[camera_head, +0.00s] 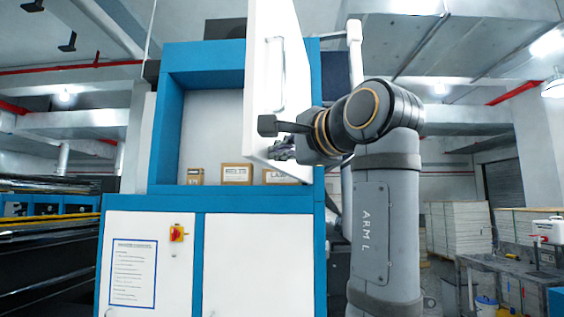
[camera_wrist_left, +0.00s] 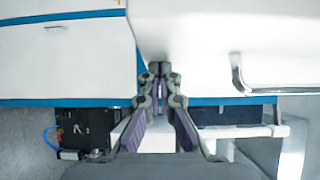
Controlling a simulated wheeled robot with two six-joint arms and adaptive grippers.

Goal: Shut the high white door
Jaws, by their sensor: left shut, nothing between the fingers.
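The high white door (camera_head: 263,95) stands open on the upper part of a blue and white cabinet, swung out toward me and seen at a steep angle. Its long bar handle (camera_head: 276,75) faces right. My left gripper (camera_head: 280,150) is at the door's lower right part, on the handle's side, with its fingers pointing left. In the left wrist view the fingers (camera_wrist_left: 158,68) are shut with nothing between them. The door (camera_wrist_left: 200,30) fills the upper right there, with its handle (camera_wrist_left: 238,75) further right. I cannot tell whether the fingertips touch the door. My right gripper is not in view.
Small cardboard boxes (camera_head: 237,174) stand on the open compartment's floor. Below are closed white lower doors (camera_head: 235,260) and a red-yellow switch (camera_head: 177,233). A grey workbench (camera_head: 490,262) is at the far right, and dark machinery is at the left.

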